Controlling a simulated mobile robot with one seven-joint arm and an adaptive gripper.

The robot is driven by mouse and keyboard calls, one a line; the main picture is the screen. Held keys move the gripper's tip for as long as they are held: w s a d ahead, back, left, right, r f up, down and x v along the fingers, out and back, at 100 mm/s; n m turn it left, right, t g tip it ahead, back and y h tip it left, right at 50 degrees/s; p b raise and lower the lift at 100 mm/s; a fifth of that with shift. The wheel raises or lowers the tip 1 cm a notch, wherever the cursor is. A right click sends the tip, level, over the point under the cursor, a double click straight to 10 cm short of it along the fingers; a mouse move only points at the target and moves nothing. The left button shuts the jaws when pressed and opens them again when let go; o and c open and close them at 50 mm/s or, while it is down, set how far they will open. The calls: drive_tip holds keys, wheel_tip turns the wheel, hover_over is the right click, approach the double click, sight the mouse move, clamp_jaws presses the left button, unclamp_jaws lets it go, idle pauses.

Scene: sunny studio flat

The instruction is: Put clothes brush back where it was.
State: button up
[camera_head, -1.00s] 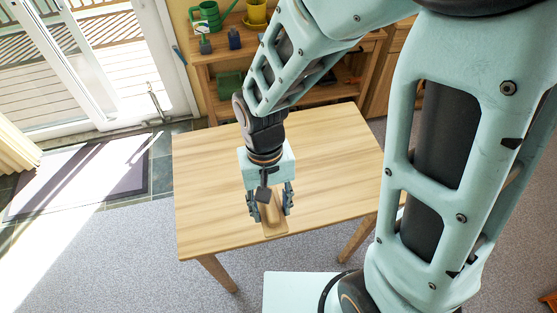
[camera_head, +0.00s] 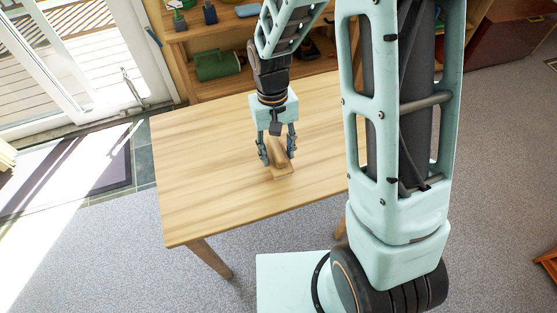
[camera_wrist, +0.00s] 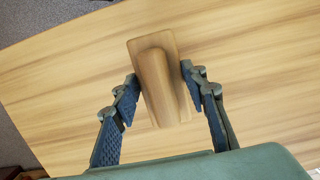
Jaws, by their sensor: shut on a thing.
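The clothes brush (camera_head: 281,168) is a light wooden block with a raised wooden handle. My gripper (camera_head: 277,157) points down over the table (camera_head: 205,190) with one finger on each side of the brush. In the wrist view my gripper (camera_wrist: 160,85) is shut on the handle of the brush (camera_wrist: 152,52), whose flat base shows beyond the fingertips. The brush is low at the wooden tabletop; I cannot tell whether it touches it. Its underside is hidden.
The rest of the tabletop is bare. Behind it stands a wooden shelf (camera_head: 225,36) with a green cylinder (camera_head: 218,63), small dark pots and a blue item (camera_head: 248,10). A glass door (camera_head: 80,60) and a dark mat (camera_head: 80,175) are at left.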

sight(276, 140)
drive_tip(key=f+b, duration=0.2)
drive_tip(key=f, duration=0.1)
drive_tip(key=shift+w+d+f+b, duration=0.2)
drive_tip(key=shift+w+f+b, duration=0.1)
drive_tip(key=shift+w, duration=0.1)
drive_tip(key=shift+f, duration=0.2)
drive_tip(key=shift+f, duration=0.1)
drive_tip(key=shift+f+b, duration=0.15)
drive_tip(key=shift+b, duration=0.15)
drive_tip(key=o, duration=1.2)
drive_tip(key=r, duration=0.4)
drive_tip(key=w+r, duration=0.1)
drive_tip(key=r, duration=0.3)
drive_tip(key=r+p, duration=0.1)
drive_tip(key=r, duration=0.3)
drive_tip(key=shift+w+a+r, duration=0.2)
drive_tip(key=shift+w+a, duration=0.05)
drive_tip(key=shift+w, duration=0.15)
